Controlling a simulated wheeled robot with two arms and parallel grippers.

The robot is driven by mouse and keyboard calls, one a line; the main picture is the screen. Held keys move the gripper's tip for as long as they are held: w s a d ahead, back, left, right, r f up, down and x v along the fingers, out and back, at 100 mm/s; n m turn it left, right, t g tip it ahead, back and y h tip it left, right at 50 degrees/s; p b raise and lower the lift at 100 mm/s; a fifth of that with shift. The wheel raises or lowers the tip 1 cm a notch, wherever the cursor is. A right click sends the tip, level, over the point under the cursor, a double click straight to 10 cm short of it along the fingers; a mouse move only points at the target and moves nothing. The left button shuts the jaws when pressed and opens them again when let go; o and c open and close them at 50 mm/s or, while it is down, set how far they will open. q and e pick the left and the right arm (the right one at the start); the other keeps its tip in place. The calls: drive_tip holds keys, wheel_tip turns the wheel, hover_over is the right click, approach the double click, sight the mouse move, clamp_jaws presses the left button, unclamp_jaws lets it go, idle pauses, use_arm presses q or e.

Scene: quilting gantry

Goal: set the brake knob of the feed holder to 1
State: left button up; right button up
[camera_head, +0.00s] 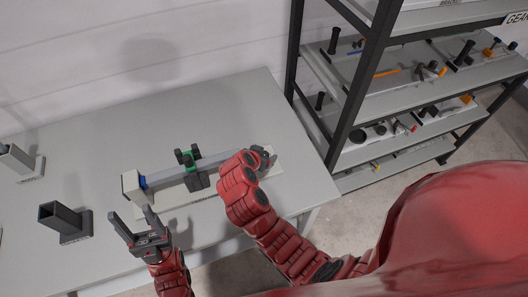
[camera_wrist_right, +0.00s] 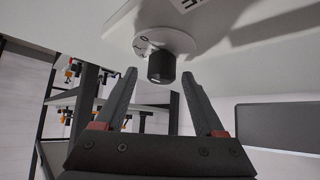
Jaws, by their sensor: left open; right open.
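A black brake knob (camera_wrist_right: 161,67) sits on a round white dial (camera_wrist_right: 165,40) under a pale housing in the right wrist view. In the head view my red right arm covers the right end of the pale device (camera_head: 131,186) on the table, and the knob is not visible there. A green and black clamp (camera_head: 188,157) stands on the device's bar. My left gripper (camera_head: 130,212) is open and empty at its front left.
The grey table (camera_head: 90,130) has a dark square tube on a base (camera_head: 62,220) at left and another holder (camera_head: 18,160) at the far left edge. A shelf rack (camera_head: 360,110) with tools and parts stands at right. The table's back left is clear.

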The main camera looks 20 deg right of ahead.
drive_tip(key=shift+w+d+f, duration=0.2)
drive_tip(key=shift+w+f, duration=0.1)
drive_tip(key=shift+a, duration=0.1)
drive_tip(key=shift+c, duration=0.2)
clamp_jaws()
